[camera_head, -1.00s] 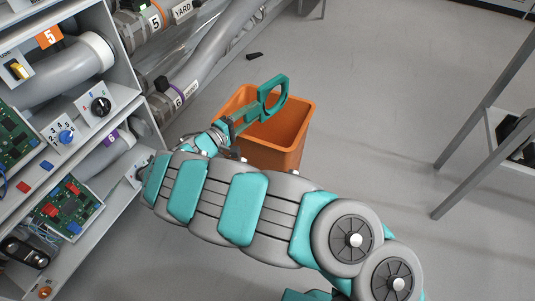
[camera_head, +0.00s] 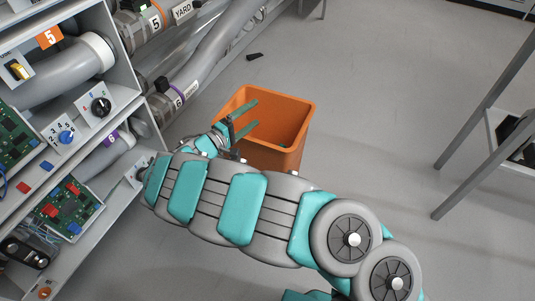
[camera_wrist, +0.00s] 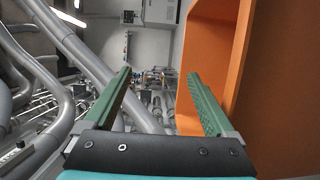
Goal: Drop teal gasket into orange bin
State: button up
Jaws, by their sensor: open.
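The orange bin (camera_head: 286,110) stands on the grey floor in the head view, and its wall fills the right side of the wrist view (camera_wrist: 287,100). My gripper (camera_head: 250,115) is over the bin's left part, with its two green fingers apart and nothing between them. In the wrist view the fingers of my gripper (camera_wrist: 157,90) are also spread wide and empty.
A grey shelf unit (camera_head: 127,90) with pipes, knobs and circuit boards stands on the left. A small black object (camera_head: 254,56) lies on the floor behind the bin. A metal-legged table (camera_head: 480,120) stands at the right. The floor between is clear.

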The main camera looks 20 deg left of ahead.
jog(key=v, duration=0.7)
jog(key=shift+s, duration=0.35)
jog(key=shift+a, duration=0.1)
